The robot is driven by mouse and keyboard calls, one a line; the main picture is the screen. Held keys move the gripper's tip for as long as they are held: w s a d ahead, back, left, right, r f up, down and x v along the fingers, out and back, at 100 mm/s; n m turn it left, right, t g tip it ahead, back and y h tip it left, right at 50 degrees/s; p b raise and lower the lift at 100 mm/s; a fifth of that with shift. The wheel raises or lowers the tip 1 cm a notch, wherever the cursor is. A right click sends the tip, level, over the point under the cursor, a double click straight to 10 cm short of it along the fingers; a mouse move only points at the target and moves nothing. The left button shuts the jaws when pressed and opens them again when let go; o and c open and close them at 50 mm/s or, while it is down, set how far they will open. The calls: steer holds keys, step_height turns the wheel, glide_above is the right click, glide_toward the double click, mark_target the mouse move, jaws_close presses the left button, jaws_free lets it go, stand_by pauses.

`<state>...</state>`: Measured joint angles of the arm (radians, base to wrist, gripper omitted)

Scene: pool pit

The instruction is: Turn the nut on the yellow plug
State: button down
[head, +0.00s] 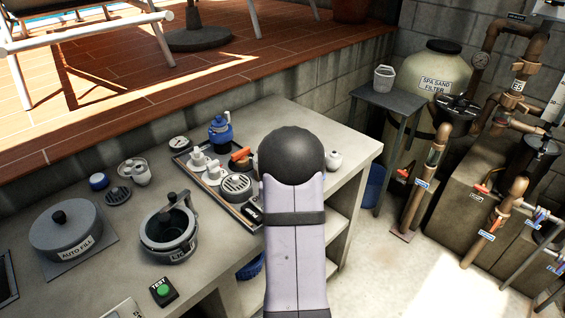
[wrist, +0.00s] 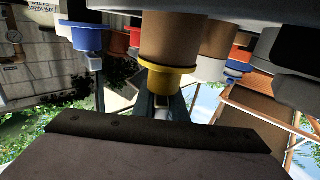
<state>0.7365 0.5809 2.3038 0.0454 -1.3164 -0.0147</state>
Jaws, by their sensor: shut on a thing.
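In the wrist view, the yellow plug (wrist: 168,78) is a brown cylinder with a yellow collar, near the middle of the picture. My gripper (wrist: 161,104) is just below the collar in that picture, with narrow grey-blue fingers. It is shut on the nut, a small pale piece between the fingers that is mostly hidden. In the head view, my arm covers the gripper, and I cannot make out the yellow plug there.
Close by in the wrist view are a blue-collared part (wrist: 88,38), a red one (wrist: 118,42) and other cylinders at right. In the head view, a tray (head: 232,208) of small parts lies beside my arm. A lidded pot (head: 66,232) stands at left on the counter.

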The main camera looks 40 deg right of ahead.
stand_by(0.3)
steer(key=c, duration=1.8)
jaws_free()
steer(key=shift+o, duration=0.2)
steer(key=shift+s, duration=0.1)
steer(key=shift+s+a, duration=0.4)
steer(key=shift+a, duration=0.05)
steer(key=v, duration=0.4)
steer(key=shift+a+r, duration=0.15)
steer(key=shift+p+v, duration=0.9)
